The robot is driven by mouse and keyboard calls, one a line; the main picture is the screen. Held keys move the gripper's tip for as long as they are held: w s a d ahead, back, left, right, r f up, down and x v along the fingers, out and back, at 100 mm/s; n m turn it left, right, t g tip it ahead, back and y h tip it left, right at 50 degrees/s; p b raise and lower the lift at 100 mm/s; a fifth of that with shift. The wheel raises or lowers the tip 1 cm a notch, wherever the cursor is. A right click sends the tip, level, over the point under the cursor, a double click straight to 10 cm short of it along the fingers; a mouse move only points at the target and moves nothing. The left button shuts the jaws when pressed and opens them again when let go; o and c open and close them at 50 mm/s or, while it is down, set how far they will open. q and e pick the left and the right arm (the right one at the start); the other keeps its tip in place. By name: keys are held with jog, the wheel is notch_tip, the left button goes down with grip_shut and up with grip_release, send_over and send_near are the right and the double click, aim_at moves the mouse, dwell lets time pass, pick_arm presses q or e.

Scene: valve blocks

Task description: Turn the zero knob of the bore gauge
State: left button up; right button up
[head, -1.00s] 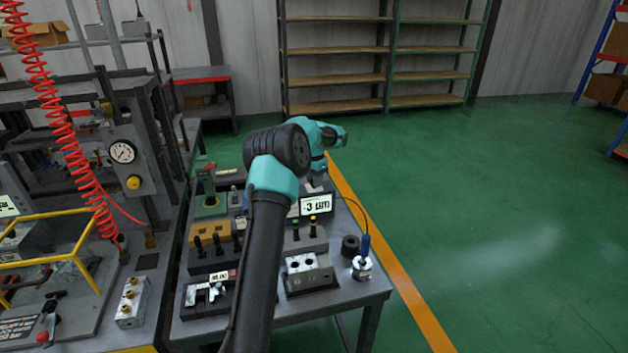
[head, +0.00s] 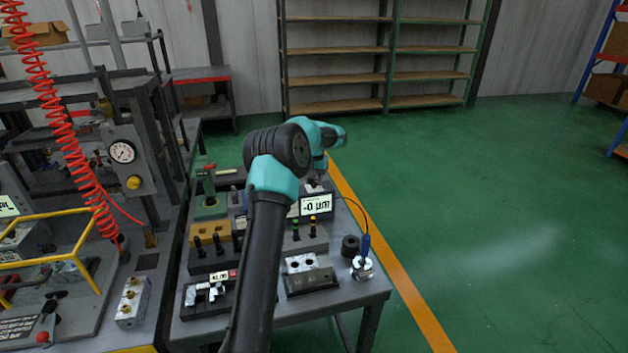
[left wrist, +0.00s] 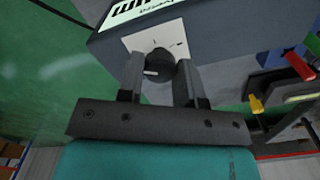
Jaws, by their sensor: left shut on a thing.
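The bore gauge's display box (head: 316,205) stands on the grey bench, its screen showing a figure that looks like 0 µm. In the left wrist view the box (left wrist: 235,40) fills the top, with a white plate carrying the dark round zero knob (left wrist: 158,66). The knob has a pale mark. My left gripper (left wrist: 160,80) has one finger on each side of the knob and is shut on it. In the head view my left gripper (head: 317,180) is behind the display, its fingers mostly hidden. My right gripper is not in view.
A machine with a red coiled hose (head: 62,120) is at left. Open floor lies right.

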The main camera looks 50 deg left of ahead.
aim_at(314, 181)
pick_arm(q)
jog(key=o, duration=0.9)
jog(key=shift+o, duration=0.2)
jog(key=shift+r, duration=0.1)
notch_tip(314, 181, up, 17)
jog(key=shift+r, duration=0.15)
dwell(0.4)
